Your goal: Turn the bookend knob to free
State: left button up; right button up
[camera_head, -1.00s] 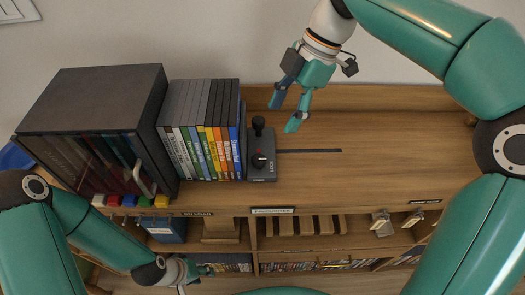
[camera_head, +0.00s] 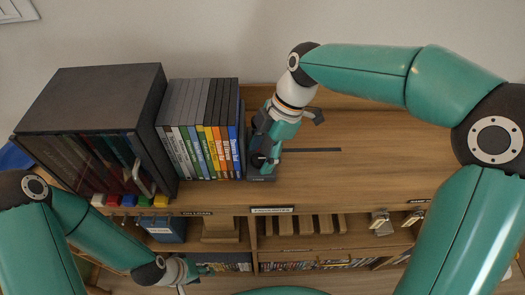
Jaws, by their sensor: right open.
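The bookend (camera_head: 262,177) is a dark grey block on the shelf top, at the right end of a row of upright DVD cases (camera_head: 205,140). Its black knob (camera_head: 257,160) is mostly hidden behind my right gripper (camera_head: 265,162). My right gripper is open, pointing down, with its fingers at the knob; I cannot tell whether they touch it. My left gripper (camera_head: 196,275) is low in front of the lower shelves, away from the bookend, and its fingers are too small and hidden to read.
A dark cabinet (camera_head: 95,95) with a glass front stands left of the cases. Small coloured blocks (camera_head: 130,200) line the front edge below it. A slot (camera_head: 315,150) runs right from the bookend. The shelf top to the right (camera_head: 385,150) is clear.

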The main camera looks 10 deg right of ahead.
grip_shut()
jog(key=shift+f+m+t+b, duration=0.1)
jog(key=shift+m+t+b, duration=0.3)
jog(key=shift+m+b, duration=0.75)
jog(key=shift+s+m+t+b, duration=0.15)
jog(key=shift+m+t+b, duration=0.45)
jog(key=shift+m+b, duration=0.4)
jog(key=m+b, duration=0.1)
jog(key=m, duration=0.2)
jog(key=shift+s+t, duration=0.1)
jog(key=shift+t, duration=0.3)
jog(key=shift+s+a+m+t+h+b, duration=0.1)
jog(key=shift+m+t+h+b, duration=0.35)
jog(key=shift+m, duration=1.1)
jog(key=shift+r, duration=0.2)
